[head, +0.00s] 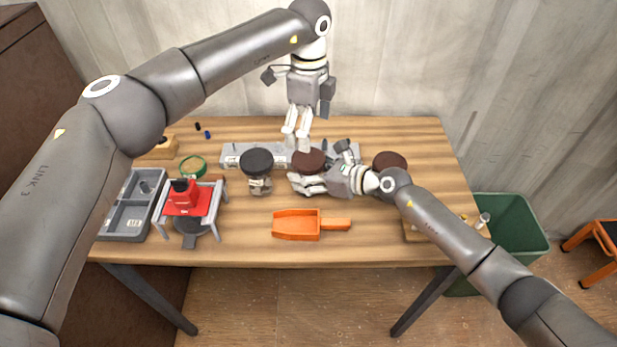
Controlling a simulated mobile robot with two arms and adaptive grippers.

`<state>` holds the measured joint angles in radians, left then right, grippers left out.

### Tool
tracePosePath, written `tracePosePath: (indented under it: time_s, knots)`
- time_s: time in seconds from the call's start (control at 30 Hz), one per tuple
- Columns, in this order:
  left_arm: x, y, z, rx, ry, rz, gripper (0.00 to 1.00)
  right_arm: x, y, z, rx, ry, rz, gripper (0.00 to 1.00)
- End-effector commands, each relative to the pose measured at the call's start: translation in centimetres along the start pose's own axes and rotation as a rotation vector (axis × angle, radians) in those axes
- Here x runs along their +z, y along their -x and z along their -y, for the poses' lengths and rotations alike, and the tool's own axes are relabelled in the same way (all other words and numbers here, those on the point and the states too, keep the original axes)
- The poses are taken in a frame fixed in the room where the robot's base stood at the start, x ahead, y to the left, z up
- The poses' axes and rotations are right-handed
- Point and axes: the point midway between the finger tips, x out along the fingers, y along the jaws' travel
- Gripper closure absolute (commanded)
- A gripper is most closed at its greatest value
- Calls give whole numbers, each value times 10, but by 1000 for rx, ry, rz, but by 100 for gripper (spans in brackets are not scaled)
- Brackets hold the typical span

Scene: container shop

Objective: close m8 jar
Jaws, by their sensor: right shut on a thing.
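A jar with a dark brown lid (308,160) stands at the middle of the bench. My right gripper (306,183) reaches in from the right and is shut on this jar, below the lid; its fingers hide most of the body. My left gripper (297,137) points down just behind and above the brown lid. Its two pale fingers are close together, and I cannot tell whether they touch the lid. A jar with a black lid (257,162) stands to the left, and another brown lid (389,162) shows to the right. I cannot read the jar labels.
A grey rack (234,152) runs behind the jars. An orange scoop (297,225) lies in front. At left are a red-topped stand (190,200), a green ring (193,166) and a grey divided tray (122,222). A green bin (516,221) stands right of the bench.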

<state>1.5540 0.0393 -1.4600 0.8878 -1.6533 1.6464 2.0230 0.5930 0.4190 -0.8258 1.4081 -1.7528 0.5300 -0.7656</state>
Motion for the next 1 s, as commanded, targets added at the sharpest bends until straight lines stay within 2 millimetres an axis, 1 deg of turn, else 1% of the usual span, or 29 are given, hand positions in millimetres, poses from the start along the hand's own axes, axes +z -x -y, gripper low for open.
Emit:
tracePosePath:
  time_s: [0.13,0.23,0.5,0.7,0.83,1.0]
  knots:
    - [0,-2,0,0,0,0,10,0,0,0,0,0,1,100]
    - [0,-11,0,1,0,0,10,0,0,0,0,0,1,100]
    - [0,-52,-1,2,0,-1,10,0,0,0,0,0,1,100]
    - [0,-74,0,1,-1,-1,10,0,0,0,0,0,1,100]
    - [0,-80,0,0,-1,0,10,0,0,0,0,0,1,100]
    - [0,-80,0,0,-1,0,10,0,0,0,0,0,1,100]
